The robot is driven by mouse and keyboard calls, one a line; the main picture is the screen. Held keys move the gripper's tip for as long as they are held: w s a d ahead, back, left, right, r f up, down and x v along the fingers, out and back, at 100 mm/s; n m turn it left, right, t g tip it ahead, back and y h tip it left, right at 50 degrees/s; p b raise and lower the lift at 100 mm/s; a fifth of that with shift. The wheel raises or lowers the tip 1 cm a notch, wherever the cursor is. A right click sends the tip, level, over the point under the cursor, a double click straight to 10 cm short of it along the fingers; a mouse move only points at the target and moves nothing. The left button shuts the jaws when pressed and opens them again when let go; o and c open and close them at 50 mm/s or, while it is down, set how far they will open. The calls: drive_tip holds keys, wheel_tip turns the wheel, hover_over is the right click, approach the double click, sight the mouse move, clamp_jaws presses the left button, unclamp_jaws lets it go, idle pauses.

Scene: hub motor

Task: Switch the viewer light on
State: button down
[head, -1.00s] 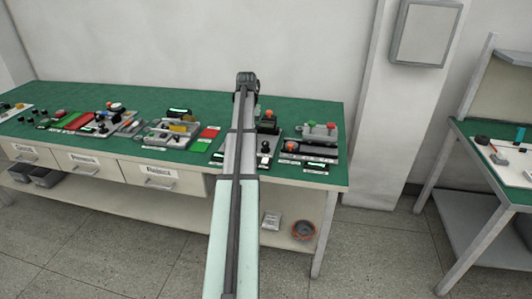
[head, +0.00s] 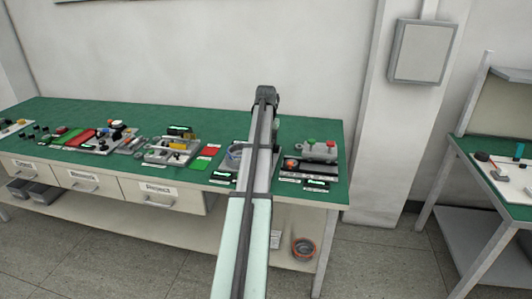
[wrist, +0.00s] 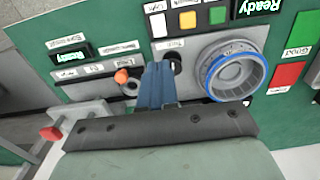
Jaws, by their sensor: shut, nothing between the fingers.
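In the wrist view, my gripper (wrist: 157,88) shows as two blue fingers pressed together, with nothing between them. A small dark knob (wrist: 174,62) on a light grey panel lies just beyond the fingertips and to their right; I cannot tell whether they touch it. A labelled round unit with a blue ring (wrist: 233,74), which looks like the viewer, sits right of the fingers. The label above the knob is too blurred to read surely. In the head view, the blue-ringed unit (head: 235,152) shows left of my arm, which hides the fingers and the knob.
White, yellow and green buttons (wrist: 187,20) sit above the knob. An orange knob (wrist: 121,76) and a lit "Ready" display (wrist: 72,55) are to the left. A grey fixture with a red knob (wrist: 52,133) stands lower left. The green bench (head: 75,110) carries several other stations.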

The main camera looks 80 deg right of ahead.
wheel_tip(320, 180, down, 13)
drive_tip(key=shift+r, duration=0.2)
drive_tip(key=shift+f, duration=0.2)
idle(0.7)
drive_tip(key=shift+a, duration=0.1)
drive_tip(key=shift+a+r, duration=0.3)
drive_tip(key=shift+a, duration=0.35)
wheel_tip(320, 180, up, 14)
idle(0.7)
